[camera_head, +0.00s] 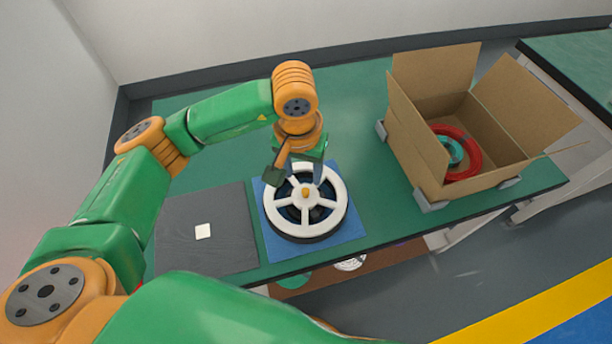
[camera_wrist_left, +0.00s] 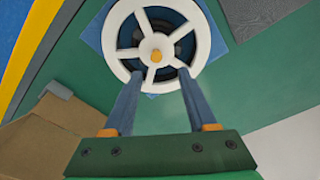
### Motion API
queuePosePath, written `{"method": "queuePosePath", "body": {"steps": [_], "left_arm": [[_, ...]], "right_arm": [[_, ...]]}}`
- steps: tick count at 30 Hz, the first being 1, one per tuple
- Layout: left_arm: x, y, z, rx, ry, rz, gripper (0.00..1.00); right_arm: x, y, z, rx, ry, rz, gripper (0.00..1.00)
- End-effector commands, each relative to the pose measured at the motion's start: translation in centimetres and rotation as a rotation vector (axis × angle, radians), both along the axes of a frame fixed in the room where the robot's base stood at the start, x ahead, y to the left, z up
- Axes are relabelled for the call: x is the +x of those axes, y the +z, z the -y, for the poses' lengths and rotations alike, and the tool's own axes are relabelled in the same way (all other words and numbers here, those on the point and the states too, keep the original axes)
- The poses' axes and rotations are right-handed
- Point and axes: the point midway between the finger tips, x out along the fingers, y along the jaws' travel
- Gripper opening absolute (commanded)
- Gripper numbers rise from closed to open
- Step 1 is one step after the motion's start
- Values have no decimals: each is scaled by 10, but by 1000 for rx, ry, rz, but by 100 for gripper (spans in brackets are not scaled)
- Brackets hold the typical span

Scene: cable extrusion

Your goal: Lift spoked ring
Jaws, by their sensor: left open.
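The white spoked ring (camera_head: 336,218) lies on a dark round part on the blue mat (camera_head: 356,230) on the green table. It has a small orange hub at its centre. My left gripper (camera_head: 305,172) is open over the far side of the ring, pointing down. I cannot tell whether the fingertips touch the ring. My right gripper is not in view.
An open cardboard box (camera_head: 415,150) stands on the table at the right, with a red ring (camera_head: 470,158) and a teal part inside. A dark grey mat (camera_head: 205,245) with a white square (camera_head: 202,231) lies left of the blue mat. The green table (camera_head: 375,165) is clear between ring and box.

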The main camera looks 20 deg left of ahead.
Motion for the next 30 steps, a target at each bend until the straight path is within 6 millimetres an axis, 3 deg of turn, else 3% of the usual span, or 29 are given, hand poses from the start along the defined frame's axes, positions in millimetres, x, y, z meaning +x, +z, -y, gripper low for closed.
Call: {"method": "queuePosePath", "body": {"steps": [6, 9, 17, 24, 30], "left_arm": [[5, -34, 2, 0, 1, -8, 57], [8, -54, 2, -1, 0, -5, 57], [9, -62, 2, -1, -1, 0, 57], [9, -61, 2, -1, 0, 0, 0], [9, -61, 2, -2, 0, 0, 0]], "right_arm": [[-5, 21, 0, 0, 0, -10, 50], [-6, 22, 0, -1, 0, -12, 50], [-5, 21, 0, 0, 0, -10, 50], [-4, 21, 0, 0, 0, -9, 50], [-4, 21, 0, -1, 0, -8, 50]]}}
